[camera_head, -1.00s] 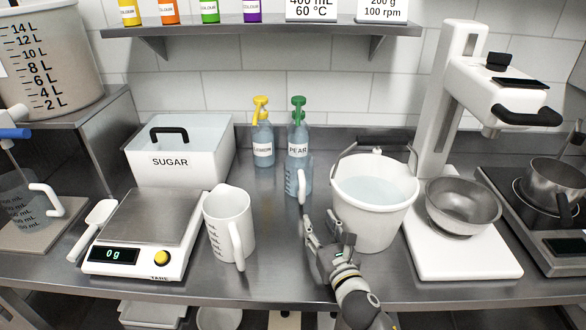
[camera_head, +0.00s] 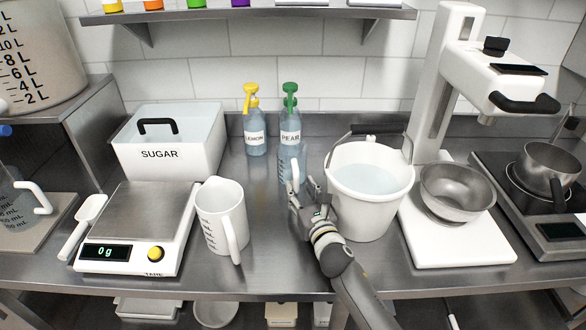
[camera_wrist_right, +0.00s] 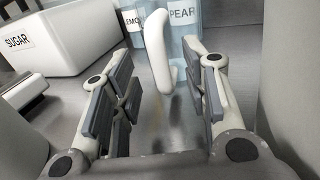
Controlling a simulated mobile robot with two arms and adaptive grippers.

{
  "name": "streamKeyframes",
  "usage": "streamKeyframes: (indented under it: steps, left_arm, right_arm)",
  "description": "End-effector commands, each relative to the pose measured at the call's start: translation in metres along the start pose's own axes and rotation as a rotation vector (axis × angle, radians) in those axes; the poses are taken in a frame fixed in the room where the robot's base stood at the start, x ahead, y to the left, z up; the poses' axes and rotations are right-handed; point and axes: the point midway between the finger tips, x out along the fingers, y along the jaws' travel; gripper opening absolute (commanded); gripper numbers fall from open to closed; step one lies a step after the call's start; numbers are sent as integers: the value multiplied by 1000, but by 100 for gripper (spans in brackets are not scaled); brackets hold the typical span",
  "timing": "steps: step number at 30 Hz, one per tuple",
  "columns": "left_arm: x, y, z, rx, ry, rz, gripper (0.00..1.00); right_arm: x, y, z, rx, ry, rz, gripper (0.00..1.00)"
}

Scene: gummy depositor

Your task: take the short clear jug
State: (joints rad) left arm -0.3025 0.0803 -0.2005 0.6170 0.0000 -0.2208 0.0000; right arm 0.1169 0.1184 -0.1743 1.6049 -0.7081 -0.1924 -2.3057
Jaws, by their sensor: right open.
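The short clear jug (camera_head: 293,160) stands on the steel counter in front of the PEAR bottle, with its white handle turned toward me. My right gripper (camera_head: 306,190) is open just in front of it, left of the white bucket. In the right wrist view the jug's white handle (camera_wrist_right: 158,55) shows between the open fingers (camera_wrist_right: 168,78), with a visible gap on both sides. The clear body behind the handle is hard to tell from the bottles. My left gripper is not in view.
The white bucket (camera_head: 345,205) of water is close on the right of my gripper. A white jug (camera_head: 222,220) and a scale (camera_head: 150,205) stand to the left. LEMON (camera_head: 255,140) and PEAR (camera_head: 290,133) bottles stand behind. Another clear jug (camera_head: 14,205) is far left.

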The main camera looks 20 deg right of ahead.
Motion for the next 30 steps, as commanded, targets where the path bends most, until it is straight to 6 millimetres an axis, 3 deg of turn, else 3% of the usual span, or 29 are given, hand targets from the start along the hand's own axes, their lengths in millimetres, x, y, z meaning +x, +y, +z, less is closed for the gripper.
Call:
streamKeyframes:
  steps: [9, 18, 28, 30]
  left_arm:
    - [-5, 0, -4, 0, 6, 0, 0]
    - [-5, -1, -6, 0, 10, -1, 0]
    - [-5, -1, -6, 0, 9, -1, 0]
    - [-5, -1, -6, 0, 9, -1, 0]
  right_arm:
    - [36, 1, -4, 2, 0, 0, 42]
    - [39, 0, -4, 0, 0, 0, 42]
    - [39, 0, -4, 0, 0, 0, 1]
    - [39, 0, -4, 0, 0, 0, 0]
